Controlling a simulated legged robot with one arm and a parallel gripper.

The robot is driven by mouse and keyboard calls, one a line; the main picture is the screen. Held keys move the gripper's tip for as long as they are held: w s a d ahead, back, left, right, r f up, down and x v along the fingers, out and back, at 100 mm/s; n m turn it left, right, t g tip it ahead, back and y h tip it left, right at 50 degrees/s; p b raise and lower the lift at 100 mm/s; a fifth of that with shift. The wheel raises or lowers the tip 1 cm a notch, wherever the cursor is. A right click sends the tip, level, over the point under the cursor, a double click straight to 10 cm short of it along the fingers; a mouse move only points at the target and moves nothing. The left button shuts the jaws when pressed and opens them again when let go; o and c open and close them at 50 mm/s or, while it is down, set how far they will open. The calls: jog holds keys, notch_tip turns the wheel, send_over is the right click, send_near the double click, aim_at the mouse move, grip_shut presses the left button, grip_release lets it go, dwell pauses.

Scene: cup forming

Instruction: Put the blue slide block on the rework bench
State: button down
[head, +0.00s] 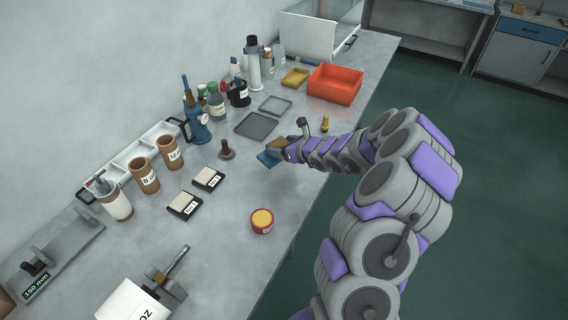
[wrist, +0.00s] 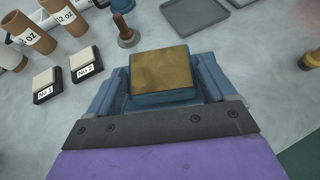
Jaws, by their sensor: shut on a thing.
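My gripper (head: 272,154) is over the grey bench near its right edge, with the arm reaching in from the right. In the wrist view its two blue jaws (wrist: 162,90) are on either side of a blue block with a flat brass-coloured top, the slide block (wrist: 160,70), and are shut on it. In the head view the slide block (head: 279,142) is partly hidden by the jaws and wrist. I cannot tell whether its underside touches the bench. Two other benches stand across the green floor, one with a blue drawer (head: 531,31); no label shows which is the rework bench.
A brass-topped peg (head: 325,124) stands close to my wrist, and a dark knobbed stamp (head: 226,150) is to the left. Flat grey trays (head: 256,125), an orange bin (head: 335,84) and bottles are farther back. A round red-and-yellow tin (head: 262,221) is nearer. Open floor lies right.

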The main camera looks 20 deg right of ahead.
jog(key=d, duration=0.2)
jog(key=w+d, duration=0.1)
jog(key=shift+d+r+m+h, duration=0.2)
jog(key=shift+d+m+h, duration=0.1)
jog(key=shift+d, duration=0.05)
jog(key=shift+d+f, duration=0.1)
jog(key=shift+f, duration=0.2)
notch_tip(320, 180, down, 9)
jog(key=b, duration=0.2)
jog(key=shift+d+f+b, duration=0.1)
jog(key=shift+b, duration=0.3)
grip_release()
